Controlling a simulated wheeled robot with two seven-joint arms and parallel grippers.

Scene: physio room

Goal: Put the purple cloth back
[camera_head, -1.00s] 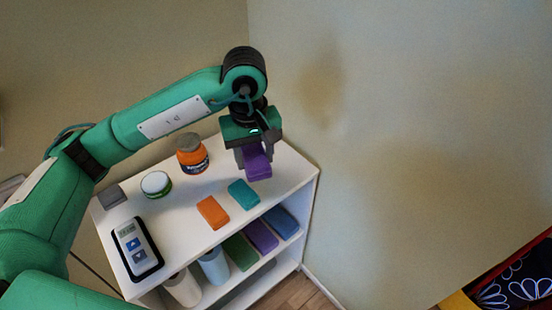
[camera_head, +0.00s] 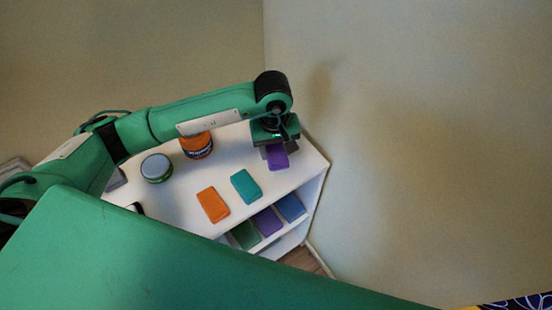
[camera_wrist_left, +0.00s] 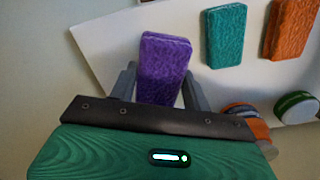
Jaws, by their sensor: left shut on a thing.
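The purple cloth (camera_head: 278,159), a folded block, is between the fingers of my left gripper (camera_head: 274,146) at the right rear of the white shelf unit's top (camera_head: 178,209). In the left wrist view the purple cloth (camera_wrist_left: 163,62) sits upright between both fingers, which are shut on it. It is beside the teal cloth (camera_head: 246,186) with a gap, in line with the orange cloth (camera_head: 213,205). I cannot tell whether it touches the top. Another purple cloth (camera_head: 267,221) lies on the lower shelf. My right gripper is not in view.
An orange jar (camera_head: 196,145) and a low round tin (camera_head: 156,168) stand behind and left of the row. Green (camera_head: 245,235) and blue (camera_head: 291,207) cloths lie on the lower shelf. A wall rises close behind and right of the unit.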

